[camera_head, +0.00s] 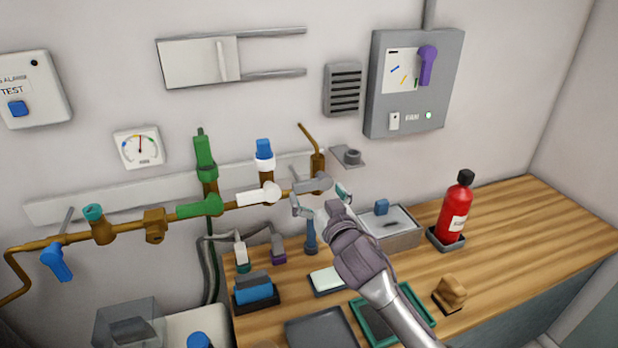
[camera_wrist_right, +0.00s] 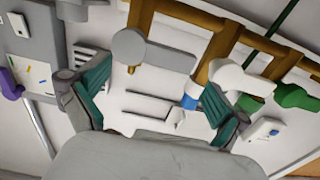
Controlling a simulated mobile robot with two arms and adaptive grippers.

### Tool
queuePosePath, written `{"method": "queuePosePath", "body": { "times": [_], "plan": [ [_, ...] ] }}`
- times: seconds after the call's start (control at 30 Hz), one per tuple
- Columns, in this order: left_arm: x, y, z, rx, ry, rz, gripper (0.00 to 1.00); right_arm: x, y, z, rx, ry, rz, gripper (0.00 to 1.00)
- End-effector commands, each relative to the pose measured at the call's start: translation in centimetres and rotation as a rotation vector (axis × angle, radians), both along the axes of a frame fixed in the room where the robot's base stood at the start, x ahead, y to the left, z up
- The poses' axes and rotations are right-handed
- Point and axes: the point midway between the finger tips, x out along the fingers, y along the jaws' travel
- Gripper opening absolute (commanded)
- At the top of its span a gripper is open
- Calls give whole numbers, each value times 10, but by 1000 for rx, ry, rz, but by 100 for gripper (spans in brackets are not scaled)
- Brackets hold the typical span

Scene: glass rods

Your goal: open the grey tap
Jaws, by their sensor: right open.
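The grey tap (camera_head: 312,185) is at the right end of the brown pipe, its lever lying to the left along the pipe. In the right wrist view the grey tap (camera_wrist_right: 168,57) shows a round hub and a flat lever pointing right. My right gripper (camera_head: 320,198) is open just in front of it, with its fingers spread to either side. In the right wrist view the gripper's teal-padded fingers (camera_wrist_right: 153,95) have nothing between them, and the lever lies beyond the tips. I cannot tell whether anything touches. My left gripper is out of view.
A white tap (camera_head: 255,196) sits close left of the grey one, then a green tap (camera_head: 200,207) and a blue tap (camera_head: 57,262). A small grey bracket (camera_head: 348,156) juts from the wall at right. Below, the wooden bench (camera_head: 520,225) holds trays and a red bottle (camera_head: 456,212).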

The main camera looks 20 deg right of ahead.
Motion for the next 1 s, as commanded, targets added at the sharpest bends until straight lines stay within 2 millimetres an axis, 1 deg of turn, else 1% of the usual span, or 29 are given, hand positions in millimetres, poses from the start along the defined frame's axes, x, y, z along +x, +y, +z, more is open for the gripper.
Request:
{"method": "queuePosePath", "body": {
  "times": [0.03, 0.1, 0.2, 0.3, 0.43, 0.67, 0.7, 0.77, 1.0],
  "plan": [
    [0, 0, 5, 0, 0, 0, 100, 11, 1, 3, -1, 0, 0, 100],
    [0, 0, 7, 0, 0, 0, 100, 23, 1, 2, 0, 1, 1, 100],
    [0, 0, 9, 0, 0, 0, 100, 36, 2, 1, 1, 1, 0, 100],
    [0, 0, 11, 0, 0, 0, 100, 44, 2, 0, 0, 1, 0, 100],
    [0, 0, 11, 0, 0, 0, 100, 49, 2, 0, 1, 1, 0, 100],
    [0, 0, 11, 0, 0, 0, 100, 50, 2, -1, 1, 1, 1, 100],
    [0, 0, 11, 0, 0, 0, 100, 50, 2, -1, 1, 1, 1, 98],
    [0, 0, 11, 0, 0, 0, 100, 50, 2, -1, 1, 1, 1, 88],
    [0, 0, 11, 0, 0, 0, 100, 50, 2, -1, 1, 2, 0, 48]
  ]
}}
